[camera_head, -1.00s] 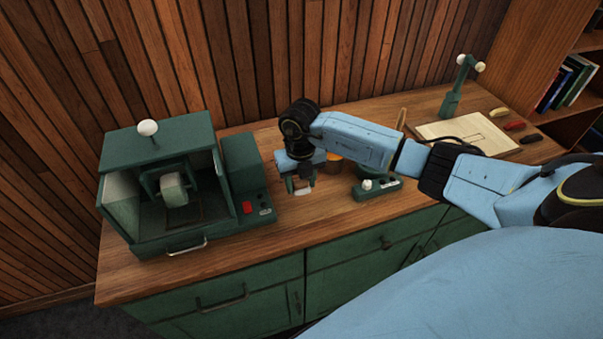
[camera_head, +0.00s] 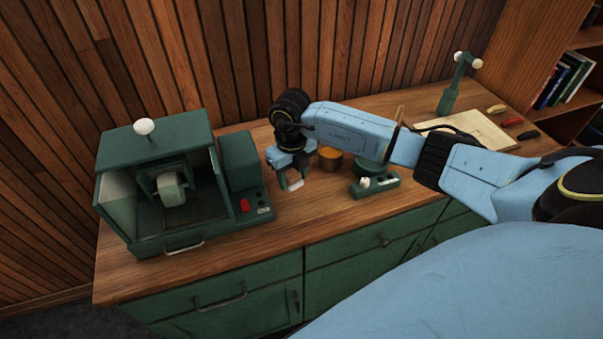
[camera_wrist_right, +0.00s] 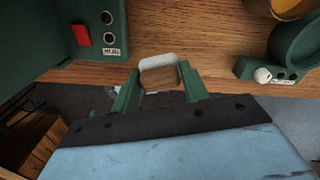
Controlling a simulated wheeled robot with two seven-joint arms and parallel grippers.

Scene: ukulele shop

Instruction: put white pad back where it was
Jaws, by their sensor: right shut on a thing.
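My right gripper (camera_head: 291,184) is shut on the white pad (camera_head: 295,185), above the wooden counter, between the green machine and the small green device. In the right wrist view the pad (camera_wrist_right: 158,67) sits between the two green fingers (camera_wrist_right: 159,84). It has a white rounded top side and a brown face toward the camera. I cannot tell whether it touches the counter. My left gripper is not in view.
A green machine (camera_head: 228,160) with an open front hood stands left on the counter (camera_head: 325,200). A small green device (camera_head: 380,187) and an orange-filled pot (camera_head: 329,158) are right of the gripper. A light board (camera_head: 485,127) and a green stand (camera_head: 449,98) are farther right.

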